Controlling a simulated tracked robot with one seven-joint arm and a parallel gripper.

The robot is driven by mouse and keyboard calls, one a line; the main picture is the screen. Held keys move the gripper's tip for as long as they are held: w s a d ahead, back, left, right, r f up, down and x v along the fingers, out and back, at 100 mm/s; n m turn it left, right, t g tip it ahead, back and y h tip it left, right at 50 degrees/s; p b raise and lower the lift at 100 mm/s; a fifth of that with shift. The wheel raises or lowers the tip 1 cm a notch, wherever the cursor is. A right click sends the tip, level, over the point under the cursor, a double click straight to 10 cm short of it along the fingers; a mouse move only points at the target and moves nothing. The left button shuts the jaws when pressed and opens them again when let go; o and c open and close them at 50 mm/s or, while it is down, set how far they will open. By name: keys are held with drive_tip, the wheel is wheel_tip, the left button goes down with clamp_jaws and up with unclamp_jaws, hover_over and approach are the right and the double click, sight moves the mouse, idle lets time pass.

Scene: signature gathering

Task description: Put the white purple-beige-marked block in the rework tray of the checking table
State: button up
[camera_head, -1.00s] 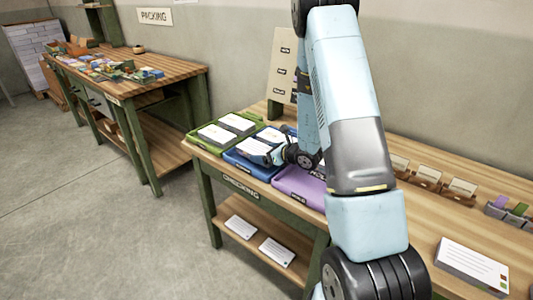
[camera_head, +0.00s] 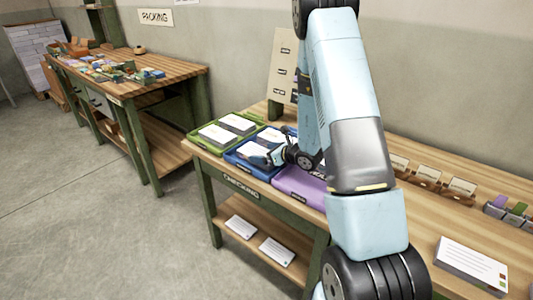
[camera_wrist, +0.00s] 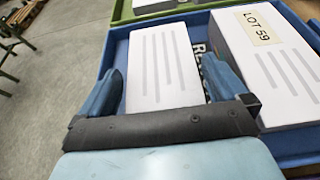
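A white block with grey lines (camera_wrist: 160,62) lies in the blue tray (camera_wrist: 118,52) in the wrist view, between the fingers of my gripper (camera_wrist: 163,85). Narrow gaps show beside the block, so the fingers look open around it. Its purple-beige marks are not visible, and its near end is hidden behind my gripper. Dark lettering starting with "Re" shows on the tray floor. A second white block, tagged LOT 59 (camera_wrist: 262,30), lies in the same tray on the right. In the head view my gripper (camera_head: 276,153) is over the blue tray (camera_head: 247,167) on the checking table (camera_head: 221,166).
A green tray (camera_head: 203,146) with blocks is left of the blue tray, and a purple tray (camera_head: 300,190) is right of it. My arm hides part of the table. Another white block (camera_head: 471,264) lies at the near right. Two white blocks lie on the lower shelf.

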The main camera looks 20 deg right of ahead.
drive_tip(key=shift+s+f, duration=0.35)
drive_tip(key=shift+f, duration=0.25)
drive_tip(key=shift+w+d+r, duration=0.1)
drive_tip(key=shift+r, duration=0.35)
drive_tip(key=v, duration=0.7)
drive_tip(key=r+v, duration=0.1)
drive_tip(key=v, duration=0.3)
drive_tip(key=s+a+r+n+g+y, duration=0.1)
drive_tip(key=s+a+r+n+g, duration=0.3)
drive_tip(key=s+a+r+n, duration=0.3)
drive_tip(key=s+a+r+n+g+y, duration=0.1)
drive_tip(key=s+a+r+n+g, duration=0.4)
drive_tip(key=r+n, duration=0.35)
drive_tip(key=s+d+r+n+t+h, duration=0.1)
drive_tip(key=s+d+r+n+h, duration=0.2)
drive_tip(key=s+r+n+h, duration=0.2)
drive_tip(key=s+d+r+n+t+h, duration=0.2)
drive_tip(key=s+d+r+n+h, duration=0.2)
drive_tip(key=s+r+n, duration=0.3)
drive_tip(key=s+n+h, duration=0.1)
drive_tip(key=s, duration=0.2)
drive_tip(key=shift+s+d+r, duration=0.2)
drive_tip(key=shift+d, duration=0.05)
